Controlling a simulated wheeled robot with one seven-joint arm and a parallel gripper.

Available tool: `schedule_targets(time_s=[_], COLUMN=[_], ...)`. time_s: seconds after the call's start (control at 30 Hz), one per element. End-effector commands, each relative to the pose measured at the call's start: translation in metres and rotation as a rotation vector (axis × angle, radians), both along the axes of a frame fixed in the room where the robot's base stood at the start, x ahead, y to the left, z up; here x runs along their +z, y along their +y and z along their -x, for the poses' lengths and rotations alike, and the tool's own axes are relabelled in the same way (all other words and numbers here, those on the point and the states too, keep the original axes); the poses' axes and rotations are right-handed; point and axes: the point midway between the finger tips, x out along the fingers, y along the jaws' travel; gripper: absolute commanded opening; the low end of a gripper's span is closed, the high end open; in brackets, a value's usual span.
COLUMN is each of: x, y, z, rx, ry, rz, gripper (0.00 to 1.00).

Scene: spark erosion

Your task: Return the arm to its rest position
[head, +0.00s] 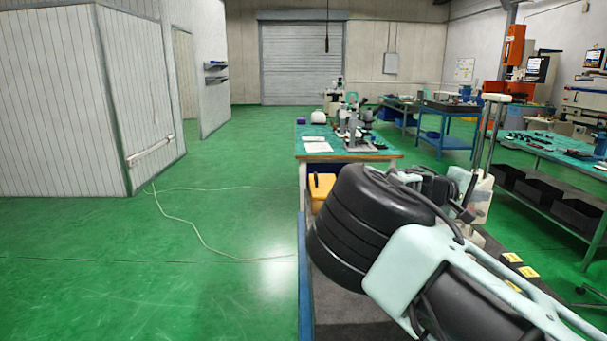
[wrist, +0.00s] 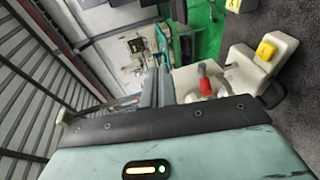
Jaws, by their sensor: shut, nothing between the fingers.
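My arm (head: 410,262) fills the lower right of the head view, with a pale mint link and a black ribbed joint cover. It is folded and bent above a dark worktop with a blue edge. Nothing is seen held.
A bench with a green top (head: 345,155) bearing microscopes stands ahead. Green floor (head: 110,260) is open on the left, crossed by a cable (head: 190,228).

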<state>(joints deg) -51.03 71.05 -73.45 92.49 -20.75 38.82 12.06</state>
Motion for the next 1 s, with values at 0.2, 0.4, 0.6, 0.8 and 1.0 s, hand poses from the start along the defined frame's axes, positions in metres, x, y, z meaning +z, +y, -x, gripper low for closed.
schedule_targets(time_s=[0.2,0.4,0.6,0.8,1.0], x=[-0.045,-0.103,-0.133,-0.119,-0.097], y=[-0.045,-0.061,-0.025,0.030,0.063], z=[0.041,0.105,0.169,0.217,0.246], rx=[-0.110,-0.224,-0.273,-0.230,-0.164], ry=[0.043,0.083,0.090,0.060,0.029], rz=[-0.219,-0.545,-0.906,-1.174,-1.291], gripper=[0.00,0.00,0.00,0.00,0.00])
